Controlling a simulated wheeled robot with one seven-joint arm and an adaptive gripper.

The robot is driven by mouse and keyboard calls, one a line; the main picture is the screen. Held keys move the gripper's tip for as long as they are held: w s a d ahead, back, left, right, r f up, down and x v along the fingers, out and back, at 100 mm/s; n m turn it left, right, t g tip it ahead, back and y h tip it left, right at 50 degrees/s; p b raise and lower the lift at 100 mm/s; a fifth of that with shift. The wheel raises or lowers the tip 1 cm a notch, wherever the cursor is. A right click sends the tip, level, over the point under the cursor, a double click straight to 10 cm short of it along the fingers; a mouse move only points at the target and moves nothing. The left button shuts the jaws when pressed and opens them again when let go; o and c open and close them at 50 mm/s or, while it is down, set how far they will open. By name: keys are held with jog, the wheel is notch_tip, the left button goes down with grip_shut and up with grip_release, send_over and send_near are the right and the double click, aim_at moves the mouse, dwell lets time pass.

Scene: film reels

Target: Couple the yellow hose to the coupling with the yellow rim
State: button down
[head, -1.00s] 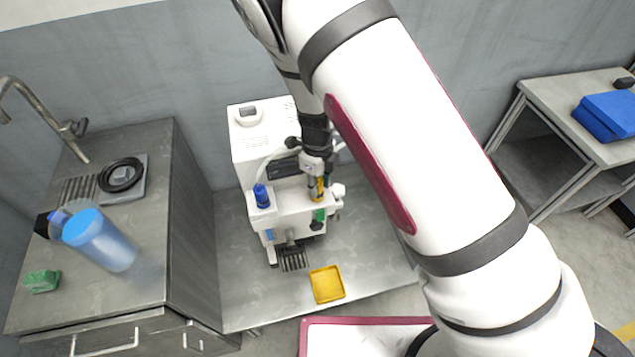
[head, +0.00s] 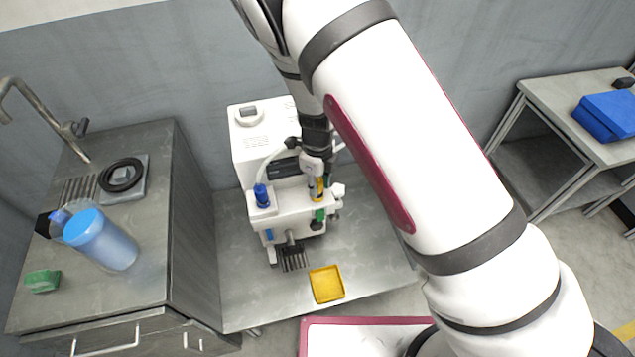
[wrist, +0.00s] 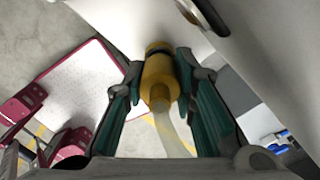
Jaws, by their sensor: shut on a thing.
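The yellow hose end (wrist: 157,75) sits between the two teal-padded fingers of my gripper (wrist: 160,90) in the wrist view, and the gripper is shut on it. A pale, translucent hose (wrist: 172,132) trails from it toward the camera. In the head view the yellow hose end (head: 318,188) is upright below my gripper (head: 318,176), at the front of the white machine (head: 257,135). A small round fitting (wrist: 187,10) with a yellowish edge shows on a white surface beyond the hose end. I cannot tell whether the two touch.
A blue-capped fitting (head: 262,195) stands on the machine's left, and a green fitting (head: 319,216) is just below the yellow end. A yellow tray (head: 326,284) lies on the metal table in front. A blue cup (head: 100,240) stands on the left counter.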

aim_at(317, 181)
jog(key=shift+f, duration=0.55)
jog(key=c, duration=1.6)
grip_release()
jog(key=shift+r+p, duration=2.45)
jog(key=shift+r, duration=3.1)
